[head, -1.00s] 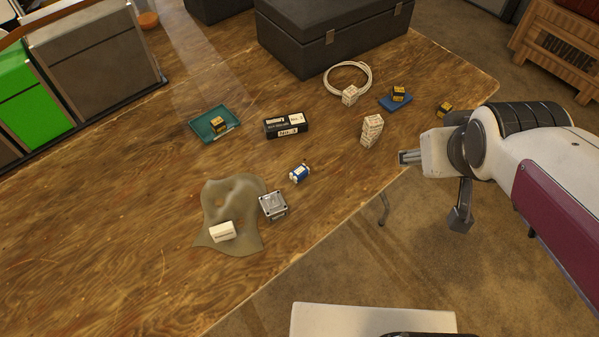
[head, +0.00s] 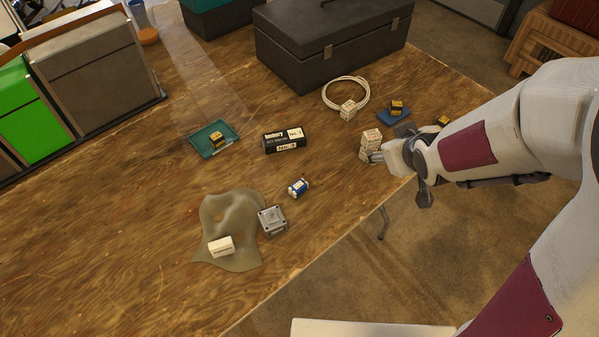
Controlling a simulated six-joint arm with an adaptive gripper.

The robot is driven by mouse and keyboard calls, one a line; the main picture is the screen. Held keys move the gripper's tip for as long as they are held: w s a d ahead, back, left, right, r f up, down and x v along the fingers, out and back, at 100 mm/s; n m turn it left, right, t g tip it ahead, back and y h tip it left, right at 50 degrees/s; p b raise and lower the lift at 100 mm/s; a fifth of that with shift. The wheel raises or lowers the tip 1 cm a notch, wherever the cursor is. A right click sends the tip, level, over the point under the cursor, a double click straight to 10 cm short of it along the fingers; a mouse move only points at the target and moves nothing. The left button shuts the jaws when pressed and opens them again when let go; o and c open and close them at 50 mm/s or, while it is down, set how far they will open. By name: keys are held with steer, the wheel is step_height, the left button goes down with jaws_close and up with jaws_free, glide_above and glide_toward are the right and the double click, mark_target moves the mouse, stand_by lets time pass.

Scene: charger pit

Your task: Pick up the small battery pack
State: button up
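Several small packs lie on the wooden table (head: 130,220), and I cannot tell for sure which is the small battery pack. A small blue and white pack (head: 299,187) lies near the middle. A larger black box with white labels (head: 284,141) lies behind it. Small yellow and black boxes sit on a teal tray (head: 201,145), on a blue pad (head: 385,116) and near the right edge. My gripper (head: 376,157) is at the table's right edge, pointing left, next to a stack of pale patterned blocks (head: 370,143). Its finger gap is too small to read; nothing clearly held shows.
A grey metal box (head: 272,220) and a white block (head: 221,246) are beside and on an olive cloth (head: 243,258). A coiled white cable (head: 345,80) lies before a dark toolbox (head: 330,50). Bins line the left. The front left table is bare.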

steer(key=w+a+f+n+y, duration=0.3)
steer(key=a+f, duration=0.4)
steer(key=f, duration=0.4)
steer(key=y, duration=0.5)
glide_toward(300, 187)
steer(key=w, duration=0.1)
steer(key=w+f, duration=0.1)
steer(key=w, duration=0.1)
steer(key=shift+a+f, duration=0.15)
steer(key=shift+f, duration=0.15)
steer(key=shift+s+a+f, duration=0.35)
steer(key=shift+s+a, duration=0.1)
steer(key=shift+s, duration=0.05)
steer(key=shift+x, duration=1.3)
steer(key=shift+w+a+r, duration=0.1)
steer(key=shift+a, duration=0.1)
steer(key=shift+w+a+f, duration=0.25)
steer(key=shift+w+a, duration=0.2)
steer(key=shift+a, duration=0.3)
steer(key=shift+x, duration=1.6)
